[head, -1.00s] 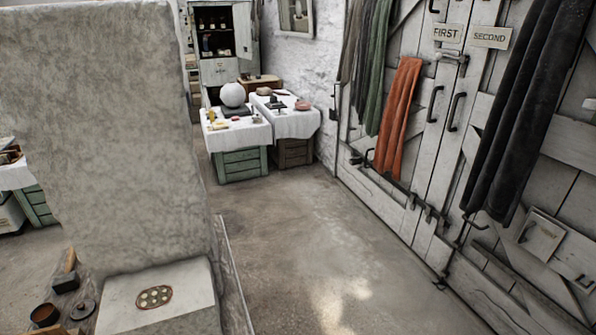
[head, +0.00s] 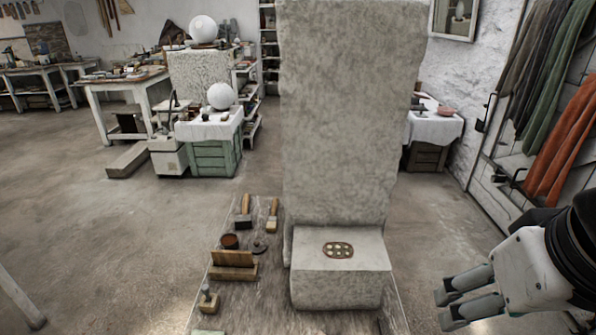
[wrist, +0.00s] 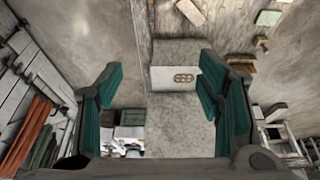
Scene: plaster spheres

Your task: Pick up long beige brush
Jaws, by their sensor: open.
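Two brushes with wooden handles lie on the wooden platform left of the stone block in the head view. The right one, with pale beige bristles, looks like the long beige brush (head: 272,216). The left brush (head: 243,212) has a dark head. My gripper (head: 444,307) is at the lower right of the head view, right of the block and well apart from both brushes. Its fingers are spread with nothing between them. In the wrist view my gripper (wrist: 160,88) also shows open above the block; I cannot make out the beige brush there.
A tall grey stone block (head: 335,130) with a lower step (head: 340,285) stands between my gripper and the brushes. A dark pot (head: 229,241), a wooden holder (head: 233,266) and a small tool (head: 208,299) share the wooden platform (head: 262,315). Open floor (head: 110,230) lies to the left.

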